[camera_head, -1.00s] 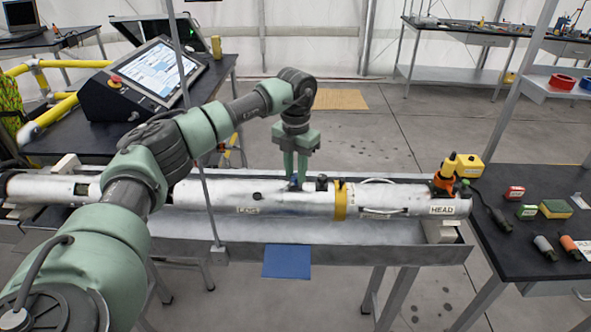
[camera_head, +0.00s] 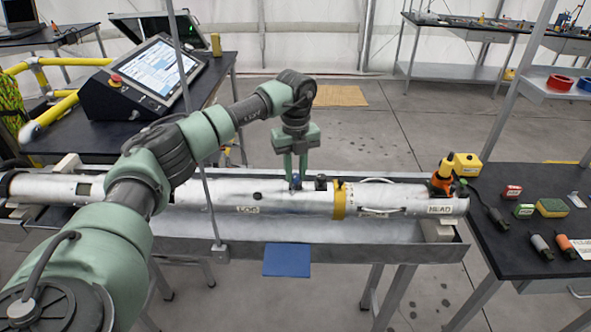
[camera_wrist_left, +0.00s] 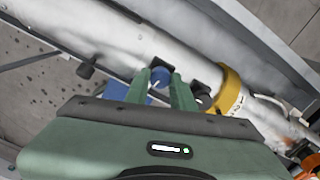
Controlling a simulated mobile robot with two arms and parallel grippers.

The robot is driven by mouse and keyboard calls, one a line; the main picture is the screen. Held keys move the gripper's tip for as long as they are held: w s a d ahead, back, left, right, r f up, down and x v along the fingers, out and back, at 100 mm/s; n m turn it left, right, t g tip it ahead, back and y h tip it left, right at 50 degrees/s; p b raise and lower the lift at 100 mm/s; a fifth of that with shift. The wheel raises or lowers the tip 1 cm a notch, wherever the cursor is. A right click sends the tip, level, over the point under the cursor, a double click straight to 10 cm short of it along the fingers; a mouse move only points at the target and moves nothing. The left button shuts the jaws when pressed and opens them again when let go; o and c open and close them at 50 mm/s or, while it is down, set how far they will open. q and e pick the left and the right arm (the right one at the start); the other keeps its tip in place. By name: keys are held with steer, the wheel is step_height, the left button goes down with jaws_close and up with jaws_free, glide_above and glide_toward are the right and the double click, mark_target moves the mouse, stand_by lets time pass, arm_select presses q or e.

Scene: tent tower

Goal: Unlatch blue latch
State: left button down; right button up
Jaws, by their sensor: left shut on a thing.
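The blue latch (camera_head: 296,182) is a small blue knob on top of the long silver tube (camera_head: 210,193). It also shows in the left wrist view (camera_wrist_left: 160,75), between the green fingertips. My left gripper (camera_head: 296,176) comes down from above and is shut on the blue latch. The fingers partly hide the latch, so I cannot tell its exact turn. A dark knob (camera_head: 321,182) sits just right of it on the tube, followed by a yellow band (camera_head: 340,200). My right gripper is not in view.
The tube lies in a metal trough (camera_head: 350,252) with a blue pad (camera_head: 287,262) at its front edge. A thin upright pole (camera_head: 205,150) stands before the tube. The right table (camera_head: 520,210) holds an orange and yellow tool (camera_head: 444,175) and several small items.

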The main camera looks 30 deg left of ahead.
arm_select(q)
steer(key=shift+w+r+n, duration=0.1)
steer(key=shift+r+n, duration=0.05)
steer(key=shift+n, duration=1.05)
steer(key=shift+a, duration=0.1)
steer(key=c, duration=1.3)
jaws_free()
steer(key=shift+o, duration=0.6)
